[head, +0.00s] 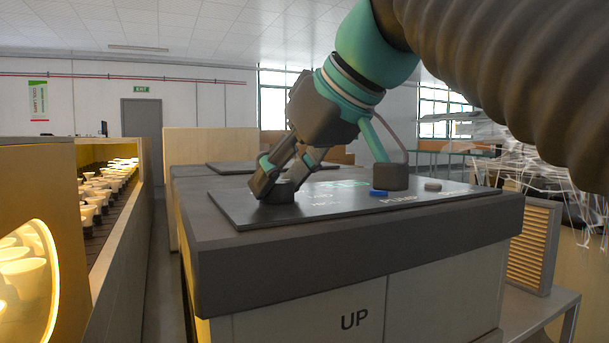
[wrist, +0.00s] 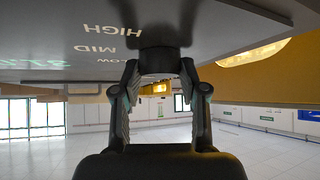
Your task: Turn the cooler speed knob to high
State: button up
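The cooler speed knob (head: 277,193) is a dark round knob near the left end of the dark control panel (head: 345,208). My gripper (head: 283,184) reaches down to it from above. In the wrist view, the knob (wrist: 164,62) stands between my two fingertips (wrist: 160,78), which appear to press on its sides. The printed labels HIGH (wrist: 104,29), MID (wrist: 102,47) and LOW lie beside it on the panel. The pointer of the knob does not show, so I cannot tell its setting. My fingers partly hide the knob in the head view.
A blue button (head: 379,193), a dark block (head: 391,177) and a grey button (head: 433,186) sit further right on the panel. A slatted unit (head: 535,245) stands at right.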

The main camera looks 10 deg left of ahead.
jog(key=shift+c, duration=0.4)
jog(key=shift+s+m, duration=0.1)
jog(key=shift+m, duration=0.2)
jog(key=shift+t+h, duration=0.3)
jog(key=shift+t, duration=0.1)
jog(key=m, duration=0.1)
jog(key=m+t+h, duration=0.1)
jog(key=m, duration=0.1)
jog(key=m+h+p, duration=0.1)
jog(key=shift+s+a+t, duration=0.15)
jog(key=shift+a+t, duration=0.15)
jog(key=shift+t, duration=0.1)
jog(key=m+h, duration=0.2)
jog(key=m, duration=0.1)
jog(key=m+t+h, duration=0.1)
jog(key=m+h, duration=0.1)
jog(key=m, duration=0.1)
jog(key=shift+a+h, duration=0.15)
jog(key=shift+h, duration=0.25)
jog(key=shift+m, duration=0.3)
jog(key=o, duration=1.1)
jog(key=shift+o, duration=0.2)
